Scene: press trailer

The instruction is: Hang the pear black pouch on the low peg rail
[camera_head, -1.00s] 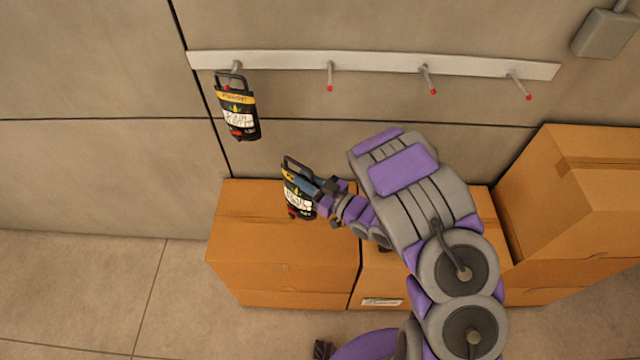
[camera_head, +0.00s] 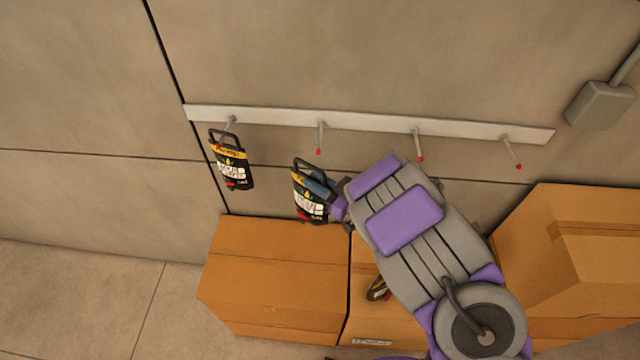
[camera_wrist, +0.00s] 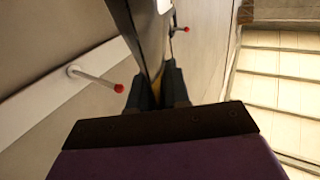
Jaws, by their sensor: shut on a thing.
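A black pouch (camera_head: 309,194) with a yellow band, a white label and a loop handle on top is held by my gripper (camera_head: 328,190), which is shut on it. It is in front of the wall, below the second peg (camera_head: 320,138) from the left and apart from it. The white peg rail (camera_head: 270,120) runs along the wall with red-tipped pegs. In the wrist view the pouch (camera_wrist: 148,30) rises between the fingers (camera_wrist: 158,90), and a red-tipped peg (camera_wrist: 95,78) sticks out to its left. The pouch's pear marking is too small to confirm.
A similar black pouch (camera_head: 231,165) hangs on the leftmost peg. Cardboard boxes (camera_head: 275,270) stand below the rail, with a taller one (camera_head: 585,235) at right. Another small dark item (camera_head: 378,288) lies on a box, partly behind my arm. The two right pegs (camera_head: 418,145) are bare.

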